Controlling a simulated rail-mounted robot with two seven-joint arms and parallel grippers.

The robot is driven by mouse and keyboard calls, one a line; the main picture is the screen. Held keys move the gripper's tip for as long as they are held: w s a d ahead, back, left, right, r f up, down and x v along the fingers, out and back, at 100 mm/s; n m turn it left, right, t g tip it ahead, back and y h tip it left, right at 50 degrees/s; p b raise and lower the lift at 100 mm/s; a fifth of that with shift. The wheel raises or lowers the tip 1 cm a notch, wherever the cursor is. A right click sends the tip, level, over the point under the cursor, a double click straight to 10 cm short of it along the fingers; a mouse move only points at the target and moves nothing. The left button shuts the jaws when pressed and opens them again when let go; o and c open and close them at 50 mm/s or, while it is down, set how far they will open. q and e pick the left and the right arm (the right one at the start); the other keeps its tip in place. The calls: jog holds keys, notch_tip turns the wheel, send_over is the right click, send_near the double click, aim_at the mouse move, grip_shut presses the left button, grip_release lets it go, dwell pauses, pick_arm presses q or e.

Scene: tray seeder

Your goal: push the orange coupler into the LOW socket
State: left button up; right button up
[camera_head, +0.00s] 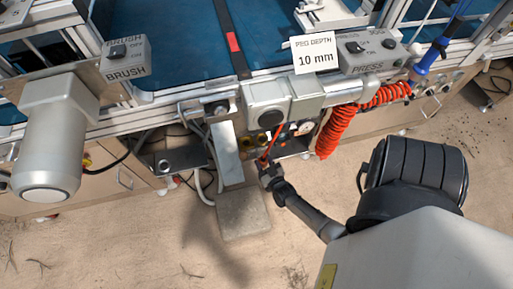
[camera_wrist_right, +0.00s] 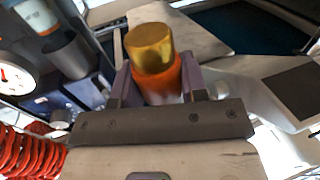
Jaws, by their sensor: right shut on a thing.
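My right gripper (camera_head: 266,168) is just in front of the socket area under the machine's front edge. It is shut on the orange coupler (camera_wrist_right: 163,82), which shows in the right wrist view between the two fingers. The coupler has an orange body and a brass-coloured round end (camera_wrist_right: 150,48) pointing away from my gripper. In the head view a thin orange-red shape (camera_head: 271,146) runs from the gripper up toward the panel. A yellowish socket (camera_head: 262,138) shows there, small and partly hidden. I cannot read which socket is LOW. My left gripper is not in view.
A red coiled hose (camera_head: 338,128) hangs right of the sockets. A round gauge (camera_wrist_right: 14,76) shows in the wrist view. A PEG DEPTH 10 mm card (camera_head: 317,55), PRESS box (camera_head: 368,50) and BRUSH box (camera_head: 125,60) sit above. A concrete block (camera_head: 242,213) stands on the sandy floor.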

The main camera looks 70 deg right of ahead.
jog(key=shift+v, duration=1.45)
jog(key=d+x, duration=0.1)
jog(key=x, duration=0.5)
jog(key=shift+d+f+b, duration=0.3)
jog(key=shift+b, duration=0.15)
jog(key=shift+d, duration=0.1)
jog(key=shift+s, duration=0.1)
jog(key=shift+s+d+p, duration=0.3)
jog(key=shift+s+d, duration=0.8)
jog(key=shift+s, duration=0.15)
jog(key=shift+w, duration=0.1)
